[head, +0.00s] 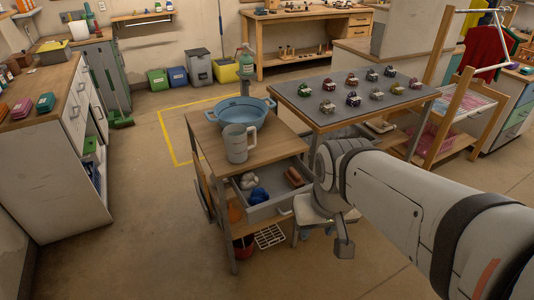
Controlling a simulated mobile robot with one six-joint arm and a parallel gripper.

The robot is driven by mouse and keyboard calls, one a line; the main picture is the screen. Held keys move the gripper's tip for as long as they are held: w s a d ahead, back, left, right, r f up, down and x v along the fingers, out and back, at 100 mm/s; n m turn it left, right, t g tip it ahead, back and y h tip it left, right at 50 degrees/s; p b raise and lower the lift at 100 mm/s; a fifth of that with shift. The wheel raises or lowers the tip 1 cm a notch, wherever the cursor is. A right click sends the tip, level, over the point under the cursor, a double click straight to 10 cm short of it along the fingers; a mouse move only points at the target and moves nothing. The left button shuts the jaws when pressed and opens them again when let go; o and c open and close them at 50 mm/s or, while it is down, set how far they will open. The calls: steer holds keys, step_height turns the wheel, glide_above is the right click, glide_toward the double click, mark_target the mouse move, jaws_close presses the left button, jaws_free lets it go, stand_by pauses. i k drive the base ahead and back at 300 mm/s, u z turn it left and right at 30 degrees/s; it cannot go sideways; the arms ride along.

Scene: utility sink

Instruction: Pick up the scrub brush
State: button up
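A small reddish-brown block (293,176) lies at the right of the open grey drawer (272,207) under the wooden worktop. It may be the scrub brush, but it is too small to be sure, and no bristles show. My gripper (320,240) hangs in front of and to the right of the drawer, pointing down. Its fingers look spread apart, with nothing seen between them. My arm comes in from the right and hides what is behind it.
A blue scrunched item (259,195) and white rounded items (248,181) share the drawer. A white pitcher (238,146) and blue basin (240,114) stand on the worktop (275,145) above. A table (345,117) with several small models stands behind right. The floor at left is clear.

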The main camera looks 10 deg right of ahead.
mark_target(293, 178)
steer(key=k, duration=0.65)
steer(key=z, duration=0.35)
steer(key=i, duration=1.75)
steer(key=u, duration=0.4)
